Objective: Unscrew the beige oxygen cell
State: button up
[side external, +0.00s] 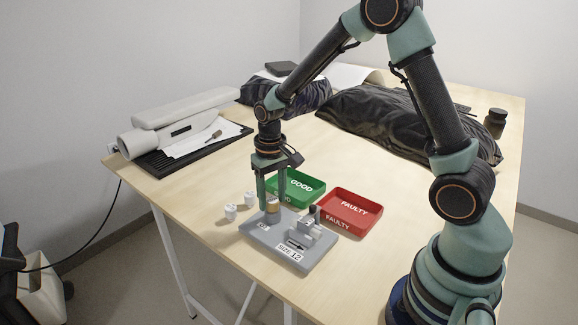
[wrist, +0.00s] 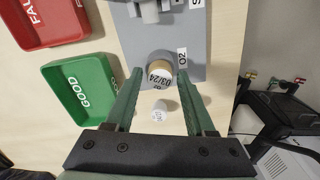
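The beige oxygen cell (side external: 272,207) stands on the grey block plate (side external: 262,235). In the wrist view the cell (wrist: 160,68) has a beige top and a white band marked 03/24, beside an O2 label on the plate (wrist: 196,38). My gripper (side external: 272,200) points down over it. In the wrist view my gripper (wrist: 160,71) has one finger on each side of the cell, with a narrow gap showing on both sides. Whether the cell is threaded into the plate is hidden.
A green GOOD tray (side external: 318,187) and a red FAULTY tray (side external: 377,205) lie behind the plate. Grey fittings (side external: 312,232) rise from the plate's right part. A black bag (side external: 390,115) lies farther back.

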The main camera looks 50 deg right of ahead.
dwell(0.3)
jog(key=m, duration=0.4)
jog(key=shift+m, duration=0.4)
jog(key=m, duration=0.4)
jog(key=m, duration=0.4)
jog(key=shift+m, duration=0.3)
jog(key=m, duration=0.4)
jog(key=shift+m, duration=0.4)
